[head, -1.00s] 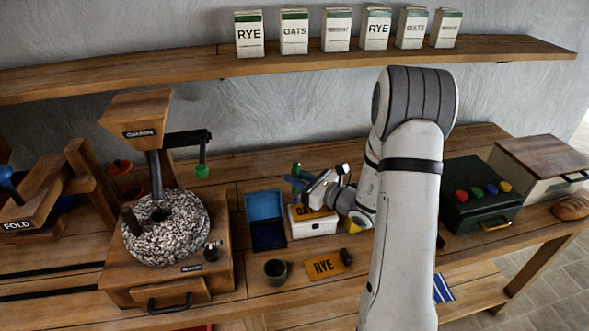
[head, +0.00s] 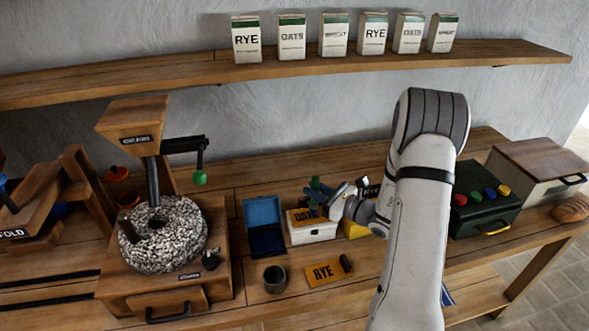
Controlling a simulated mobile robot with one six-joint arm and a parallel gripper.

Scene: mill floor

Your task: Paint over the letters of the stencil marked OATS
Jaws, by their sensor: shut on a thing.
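The orange stencil (head: 301,215) lies on top of the white box (head: 314,231); its lettering is small and partly hidden, and appears to read OATS. My gripper (head: 326,194) is just above the right end of that box. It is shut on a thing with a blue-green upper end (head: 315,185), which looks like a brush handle. The lower end of that thing is hidden or too small to tell, so I cannot see whether it touches the stencil. A second orange stencil, marked RYE (head: 322,272), lies flat on the bench in front.
An open blue box (head: 262,212) stands left of the white box. A dark cup (head: 274,279) stands in front of it. The stone mill (head: 163,235) is left, the dark green button box (head: 485,212) right. Labelled packets line the shelf (head: 300,67).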

